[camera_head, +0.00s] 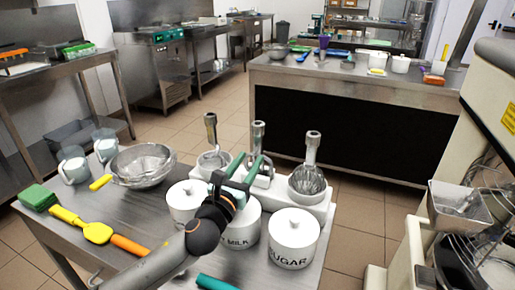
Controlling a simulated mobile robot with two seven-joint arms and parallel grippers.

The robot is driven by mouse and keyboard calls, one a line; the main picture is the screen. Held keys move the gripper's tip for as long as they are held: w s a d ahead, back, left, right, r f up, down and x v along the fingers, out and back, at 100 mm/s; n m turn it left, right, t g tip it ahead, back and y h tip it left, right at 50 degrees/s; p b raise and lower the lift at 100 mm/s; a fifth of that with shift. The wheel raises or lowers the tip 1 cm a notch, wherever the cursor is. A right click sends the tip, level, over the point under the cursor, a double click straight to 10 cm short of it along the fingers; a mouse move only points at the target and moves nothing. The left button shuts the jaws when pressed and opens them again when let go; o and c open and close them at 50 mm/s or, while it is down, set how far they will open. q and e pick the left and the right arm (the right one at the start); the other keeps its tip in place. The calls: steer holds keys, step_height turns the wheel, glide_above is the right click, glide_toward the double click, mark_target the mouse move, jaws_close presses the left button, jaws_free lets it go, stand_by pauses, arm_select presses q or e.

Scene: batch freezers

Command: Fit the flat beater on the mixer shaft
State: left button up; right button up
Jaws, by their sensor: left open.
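A white stand (318,208) on the steel table holds three metal mixer tools upright. The right one is a wire whisk (308,178). The left tool (211,135) has a broad lower part that looks like the flat beater, but its shape is hard to make out. The middle tool (258,137) is mostly hidden behind my left gripper (243,168). This gripper is open, above the canisters and in front of the stand; I see nothing held in it. The beige mixer (490,105) stands at the right edge. Its shaft is not visible. My right gripper is out of view.
A strainer bowl (142,165), yellow spatula (97,232), green sponge (38,197) and measuring jugs lie left. The mixer has a wire guard (490,225) and metal chute (459,208).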

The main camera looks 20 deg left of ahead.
mark_target(257, 148)
arm_select(q)
steer(key=w, duration=0.4)
steer(key=shift+a+r+p, duration=0.15)
steer(key=shift+r+p, duration=0.15)
steer(key=shift+p, duration=0.1)
steer(key=shift+w+r, duration=0.1)
steer(key=shift+w, duration=0.9)
steer(key=shift+c, duration=0.3)
jaws_close()
steer(key=shift+c, duration=1.8)
jaws_free()
jaws_close()
